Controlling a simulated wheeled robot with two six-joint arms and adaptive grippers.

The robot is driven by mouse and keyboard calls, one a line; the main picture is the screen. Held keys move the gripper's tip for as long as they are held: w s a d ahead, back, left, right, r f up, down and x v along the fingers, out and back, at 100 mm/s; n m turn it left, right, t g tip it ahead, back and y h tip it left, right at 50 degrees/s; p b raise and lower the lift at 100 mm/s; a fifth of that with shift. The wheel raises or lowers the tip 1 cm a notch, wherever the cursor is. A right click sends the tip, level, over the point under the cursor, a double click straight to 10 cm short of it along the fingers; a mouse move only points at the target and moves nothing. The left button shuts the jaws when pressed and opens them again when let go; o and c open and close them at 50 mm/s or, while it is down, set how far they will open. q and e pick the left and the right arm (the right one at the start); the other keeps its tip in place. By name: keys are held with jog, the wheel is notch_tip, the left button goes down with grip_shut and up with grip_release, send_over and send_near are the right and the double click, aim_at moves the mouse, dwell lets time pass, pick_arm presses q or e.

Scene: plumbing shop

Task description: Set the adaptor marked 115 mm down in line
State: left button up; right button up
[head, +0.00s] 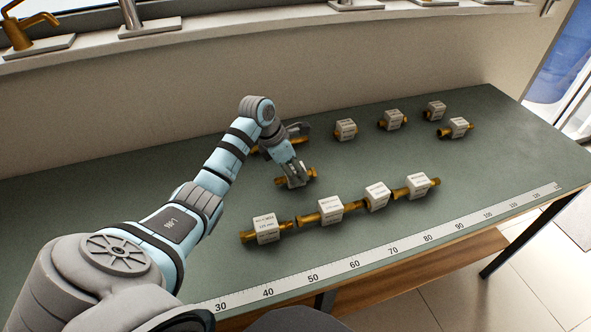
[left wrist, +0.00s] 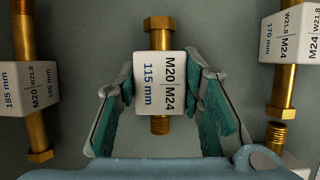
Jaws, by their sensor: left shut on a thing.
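The adaptor marked 115 mm is a white block lettered M20 and M24 with brass ends. It shows between the fingers in the left wrist view (left wrist: 150,88). My left gripper (left wrist: 158,95) is shut on its white block, one finger on each side, with the brass ends sticking out. In the head view my left gripper (head: 294,177) is behind the front row, and the brass end of the held adaptor (head: 311,172) shows. I cannot tell whether it touches the bench. The front row runs from a left adaptor (head: 266,229) to a right one (head: 418,185). My right gripper is not in view.
A ruler strip (head: 390,248) runs along the front edge of the green bench (head: 500,160). Loose adaptors stand behind, such as one at the middle (head: 345,129) and one at the right (head: 458,128). An adaptor marked 185 mm (left wrist: 28,88) and one marked 170 mm (left wrist: 290,35) flank my gripper.

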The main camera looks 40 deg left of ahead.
pick_arm(q)
jog(key=shift+f, duration=0.1)
jog(key=o, duration=1.2)
jog(key=shift+f, duration=0.1)
jog(key=shift+o, duration=0.2)
